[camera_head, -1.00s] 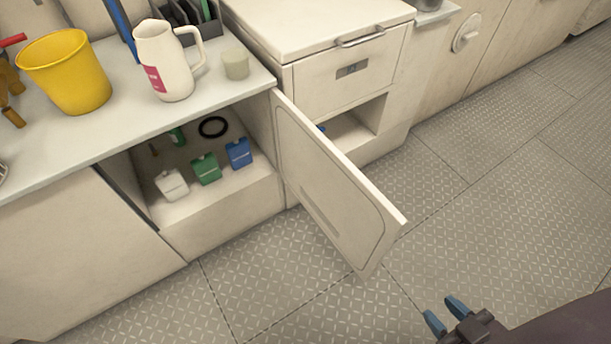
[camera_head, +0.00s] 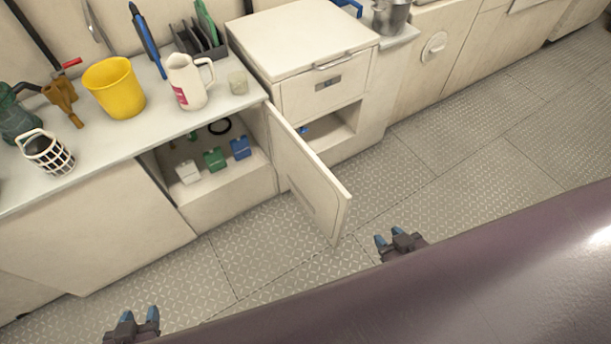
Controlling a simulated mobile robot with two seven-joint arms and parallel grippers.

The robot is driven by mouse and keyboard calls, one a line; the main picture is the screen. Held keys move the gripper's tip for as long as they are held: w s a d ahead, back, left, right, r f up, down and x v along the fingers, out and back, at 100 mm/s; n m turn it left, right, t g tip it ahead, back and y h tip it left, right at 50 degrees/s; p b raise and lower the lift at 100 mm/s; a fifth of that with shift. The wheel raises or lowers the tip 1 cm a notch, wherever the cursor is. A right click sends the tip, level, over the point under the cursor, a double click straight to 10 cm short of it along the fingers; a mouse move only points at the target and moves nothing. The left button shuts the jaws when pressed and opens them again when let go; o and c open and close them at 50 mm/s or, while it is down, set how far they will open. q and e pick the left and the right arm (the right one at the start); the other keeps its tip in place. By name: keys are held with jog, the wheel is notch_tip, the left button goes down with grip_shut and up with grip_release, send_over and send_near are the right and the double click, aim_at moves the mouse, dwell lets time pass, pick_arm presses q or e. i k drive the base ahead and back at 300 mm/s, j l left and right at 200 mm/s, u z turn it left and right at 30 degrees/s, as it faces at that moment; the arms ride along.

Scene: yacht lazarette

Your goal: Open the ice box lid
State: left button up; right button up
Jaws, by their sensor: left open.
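The ice box (camera_head: 325,85) is a cream-white cabinet at the upper middle, right of the counter. Its flat lid (camera_head: 298,38) lies shut on top, with a metal bar handle (camera_head: 343,61) at its front edge. My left gripper (camera_head: 140,314) is open and empty low over the floor at the bottom left, far from the lid. My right gripper (camera_head: 388,236) has its blue-tipped fingers apart and is empty, over the floor in front of the ice box. Neither gripper touches the lid or handle.
An open cupboard door (camera_head: 312,185) juts out left of the ice box front. A metal pot (camera_head: 391,17) stands right of the lid. The floor at right is clear.

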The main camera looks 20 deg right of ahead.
aim_at(284, 41)
jog(key=i+l+u, duration=0.1)
jog(key=l+u, duration=0.2)
jog(key=l, duration=0.35)
jog(key=l+u, duration=0.3)
jog(key=l, duration=0.35)
jog(key=l+u, duration=0.25)
jog(key=l, duration=0.4)
jog(key=l+u, duration=0.3)
jog(key=l, duration=0.4)
jog(key=k+l+u, duration=0.3)
jog(key=l, duration=0.3)
jog(key=i, duration=0.1)
